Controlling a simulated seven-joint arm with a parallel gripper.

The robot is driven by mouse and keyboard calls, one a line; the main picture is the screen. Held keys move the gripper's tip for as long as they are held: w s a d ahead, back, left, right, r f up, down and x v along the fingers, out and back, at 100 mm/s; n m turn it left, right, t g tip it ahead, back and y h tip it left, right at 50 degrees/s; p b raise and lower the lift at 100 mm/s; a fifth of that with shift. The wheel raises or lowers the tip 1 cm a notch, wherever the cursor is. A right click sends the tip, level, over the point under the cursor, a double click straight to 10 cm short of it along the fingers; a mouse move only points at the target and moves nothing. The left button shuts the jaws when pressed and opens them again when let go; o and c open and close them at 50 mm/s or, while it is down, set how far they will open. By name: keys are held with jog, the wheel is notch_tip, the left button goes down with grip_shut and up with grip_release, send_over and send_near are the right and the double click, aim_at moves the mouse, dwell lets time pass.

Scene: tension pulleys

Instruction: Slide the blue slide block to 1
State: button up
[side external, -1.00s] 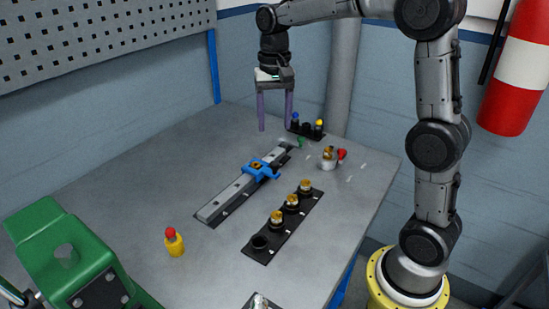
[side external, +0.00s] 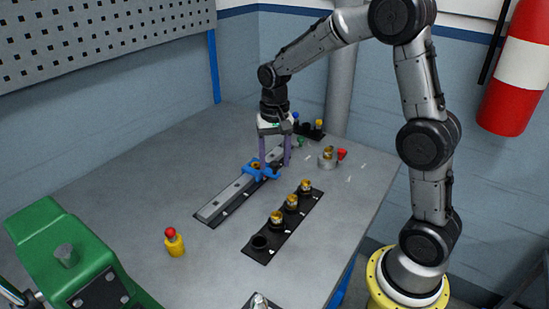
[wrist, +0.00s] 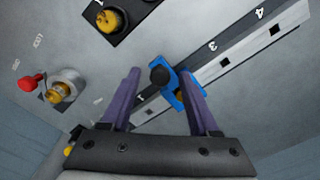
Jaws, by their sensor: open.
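The blue slide block (side external: 254,169) sits on the long grey rail (side external: 222,201), beyond the rail's middle toward the far end. In the wrist view the block (wrist: 170,99) shows between my purple fingers, with a dark round knob beside it. My gripper (side external: 274,164) is open and low over the block, with its fingers apart on either side. In the wrist view, my gripper (wrist: 160,74) shows no clear contact with the block. Marks 3 and 4 show on the rail's dark scale (wrist: 235,38); a mark near the left finger is hard to read.
A black plate with several brass-topped pulleys (side external: 292,202) lies right of the rail. A silver part with a red knob (side external: 328,158) stands at the back right. A yellow button post with a red top (side external: 174,242) and a green machine (side external: 65,250) are at the front left.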

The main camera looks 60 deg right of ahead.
grip_shut()
jog(key=shift+r, duration=0.1)
dwell(1.2)
